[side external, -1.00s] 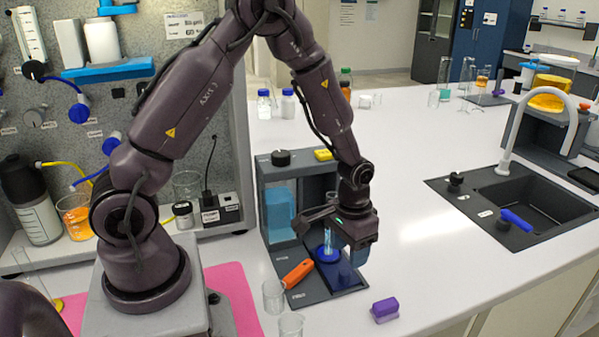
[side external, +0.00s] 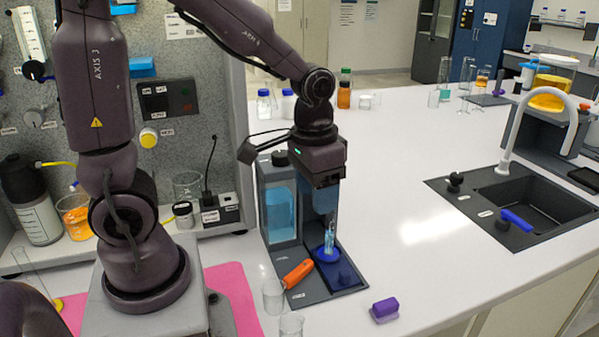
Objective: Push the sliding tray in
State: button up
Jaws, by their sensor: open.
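The sliding tray (side external: 348,283) is a dark blue plate at the foot of a grey device (side external: 274,177). It juts out toward the front right, with a small dark knob near its front end. A round blue holder (side external: 327,255) on it carries an upright clear glass vessel (side external: 329,237) with bluish contents. My gripper (side external: 322,203) is above and behind the vessel, close to the device's upper part, and appears apart from the tray. It is open, with nothing seen in it. The arm hides part of the device's top, and the fingertips are hard to make out.
An orange handle (side external: 297,273) lies left of the tray. Two clear beakers, one in front (side external: 291,325) and one behind (side external: 273,294), stand near the device's front left. A purple block (side external: 384,310) lies to the right. The counter toward the sink (side external: 520,197) is clear.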

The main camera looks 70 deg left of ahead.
jog(key=shift+t, duration=0.6)
jog(key=s+r, duration=0.3)
jog(key=r, duration=0.1)
jog(key=shift+d, duration=0.3)
jog(key=n+g, duration=0.2)
jog(key=n, duration=2.8)
send_near(346, 272)
notch_tip(346, 272, down, 10)
jog(key=shift+s+r, duration=0.1)
jog(key=shift+s, duration=0.05)
